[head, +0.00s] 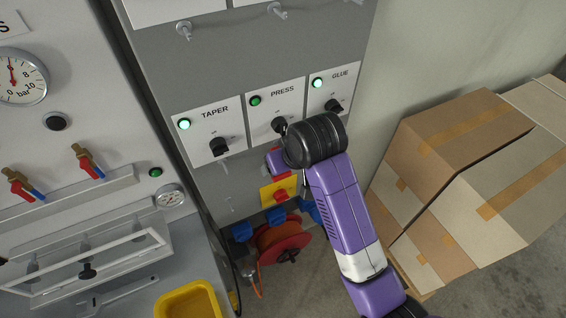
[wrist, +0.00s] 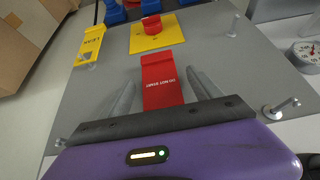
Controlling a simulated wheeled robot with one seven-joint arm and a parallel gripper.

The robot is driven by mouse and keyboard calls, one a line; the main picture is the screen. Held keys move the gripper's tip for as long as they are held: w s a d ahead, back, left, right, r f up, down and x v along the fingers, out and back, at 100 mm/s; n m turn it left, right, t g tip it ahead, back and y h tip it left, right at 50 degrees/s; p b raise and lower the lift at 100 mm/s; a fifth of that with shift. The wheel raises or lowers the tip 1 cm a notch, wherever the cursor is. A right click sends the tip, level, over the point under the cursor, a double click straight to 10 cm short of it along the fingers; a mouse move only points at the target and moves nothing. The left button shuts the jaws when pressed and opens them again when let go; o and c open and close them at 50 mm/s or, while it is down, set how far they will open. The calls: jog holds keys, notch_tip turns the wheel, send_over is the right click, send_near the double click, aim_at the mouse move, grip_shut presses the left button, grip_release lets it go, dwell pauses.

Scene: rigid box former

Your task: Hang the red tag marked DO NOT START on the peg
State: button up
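The red tag (wrist: 163,92) with white DO NOT START lettering shows in the wrist view, flat near the grey panel and upside down in the picture. My gripper (wrist: 160,77) is open, with one finger on each side of the tag and a gap on both sides. The tag's end nearest my palm is hidden. A bare peg (wrist: 285,107) stands at the right in the wrist view, and another bare peg (wrist: 235,24) is farther up. I cannot tell which peg is meant.
A yellow plate with a red button (head: 279,193) sits below my gripper. A yellow tag (wrist: 90,44) hangs left in the wrist view. TAPER, PRESS and GLUE switches (head: 219,147) are above. Blue connectors, an orange reel (head: 281,243) and cardboard boxes (head: 455,135) are nearby.

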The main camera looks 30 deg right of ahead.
jog(key=b+v, duration=0.1)
jog(key=v, duration=0.7)
jog(key=s+f+t+b, duration=0.3)
jog(key=s+f+t, duration=0.1)
jog(key=s+f, duration=1.05)
jog(key=s+r+t+b, duration=0.1)
jog(key=s+r+t, duration=0.1)
jog(key=s, duration=0.7)
jog(key=s+r+t+b, duration=0.2)
jog(key=s+r+t, duration=0.1)
jog(key=s, duration=0.6)
jog(key=shift+s+r, duration=0.2)
jog(key=shift+r, duration=0.15)
dwell(3.6)
